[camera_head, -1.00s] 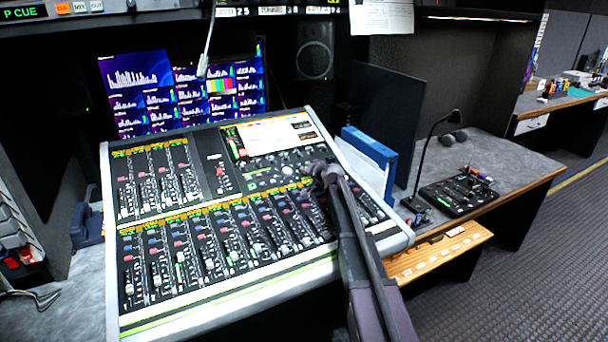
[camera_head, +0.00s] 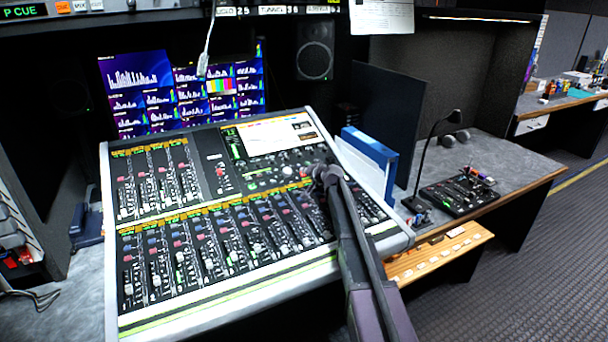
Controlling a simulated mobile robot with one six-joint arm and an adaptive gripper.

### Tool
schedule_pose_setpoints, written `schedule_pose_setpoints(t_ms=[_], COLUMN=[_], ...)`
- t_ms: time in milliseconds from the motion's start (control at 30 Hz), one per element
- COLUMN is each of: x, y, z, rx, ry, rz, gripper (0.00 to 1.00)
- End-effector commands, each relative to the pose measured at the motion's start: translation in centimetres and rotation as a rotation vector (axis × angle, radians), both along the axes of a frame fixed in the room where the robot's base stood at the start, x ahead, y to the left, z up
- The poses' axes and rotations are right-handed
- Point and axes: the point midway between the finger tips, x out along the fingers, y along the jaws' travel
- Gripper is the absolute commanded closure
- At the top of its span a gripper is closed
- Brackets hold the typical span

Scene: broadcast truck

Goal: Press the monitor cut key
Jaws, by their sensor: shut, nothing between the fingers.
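The mixing console (camera_head: 228,268) stands tilted on the desk, with rows of faders, coloured keys and knobs. Its master section has a lit screen (camera_head: 268,136) at the top and knobs and small keys below it. I cannot pick out the monitor cut key by its label; the keys are too small to read. My gripper (camera_head: 318,173) is shut and empty, at the right side of the master section just below the screen. My arm reaches in from the lower right and hides part of the right-hand strips. I cannot tell whether the fingertips touch the panel.
A blue binder (camera_head: 384,146) and papers stand right of the console. A gooseneck lamp (camera_head: 430,160) and a small black control panel (camera_head: 460,194) are on the right desk. A speaker (camera_head: 314,50) and a lit monitor wall (camera_head: 185,92) stand behind. Carpet at right is clear.

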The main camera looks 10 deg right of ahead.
Motion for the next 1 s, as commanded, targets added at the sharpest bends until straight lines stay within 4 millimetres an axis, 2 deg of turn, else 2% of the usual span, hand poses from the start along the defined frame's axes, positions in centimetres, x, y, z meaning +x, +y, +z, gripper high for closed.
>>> schedule_pose_setpoints(t_ms=[433, 1000], x=[-0.6, -0.7], y=[-0.2, -0.2], z=[1.5, 1.9], rx=[0.0, 0.0], ry=[0.001, 0.0], rz=[0.001, 0.0], gripper=[1.0, 1.0])
